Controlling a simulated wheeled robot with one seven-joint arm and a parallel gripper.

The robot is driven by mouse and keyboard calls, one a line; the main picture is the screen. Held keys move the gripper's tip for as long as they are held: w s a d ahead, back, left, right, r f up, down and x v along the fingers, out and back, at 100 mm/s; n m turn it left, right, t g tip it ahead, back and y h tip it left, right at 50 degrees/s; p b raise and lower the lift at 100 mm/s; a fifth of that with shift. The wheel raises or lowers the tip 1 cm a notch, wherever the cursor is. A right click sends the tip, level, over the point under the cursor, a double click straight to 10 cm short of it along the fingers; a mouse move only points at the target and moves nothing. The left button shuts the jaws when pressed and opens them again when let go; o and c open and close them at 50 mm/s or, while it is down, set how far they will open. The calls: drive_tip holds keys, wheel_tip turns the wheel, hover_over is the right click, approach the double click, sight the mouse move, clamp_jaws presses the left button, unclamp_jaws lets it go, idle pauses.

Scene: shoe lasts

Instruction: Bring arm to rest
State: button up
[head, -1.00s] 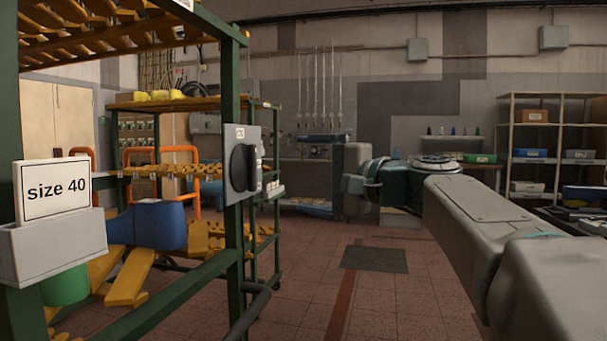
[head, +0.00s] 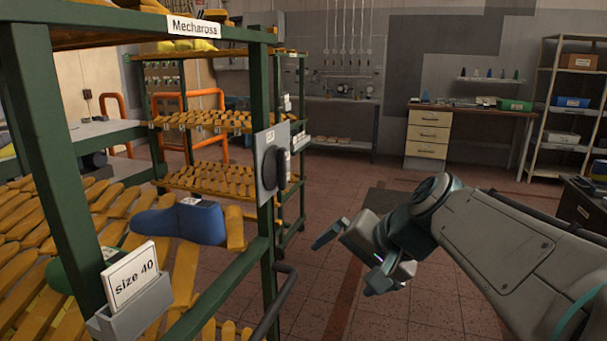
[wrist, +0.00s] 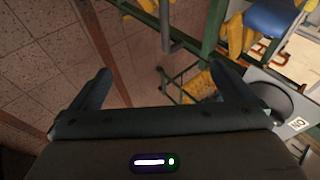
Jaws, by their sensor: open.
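My gripper (head: 350,262) is open and empty in the head view. It hangs over the floor to the right of the green rack's post, apart from the rack. In the wrist view my gripper (wrist: 165,85) shows two dark fingers spread wide with nothing between them. My arm reaches in from the lower right. A blue shoe last (head: 185,222) lies on the rack (head: 262,262) at the left, and part of it shows in the wrist view (wrist: 270,20).
A dark bar (head: 275,300) sticks out low on the rack. Another rack of yellow lasts (head: 210,180) stands behind. A drawer desk (head: 428,135) stands at the back. Open tiled floor lies between.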

drive_tip(key=s+d+n+g+h+p, duration=0.3)
drive_tip(key=s+d+p, duration=0.4)
drive_tip(key=s+p, duration=0.5)
drive_tip(key=shift+s+f+n+h+p, duration=0.2)
drive_tip(key=shift+s+n+h+p, duration=0.15)
drive_tip(key=shift+n+h, duration=0.8)
drive_tip(key=shift+d+m+h, duration=0.1)
drive_tip(key=shift+m+h, duration=0.15)
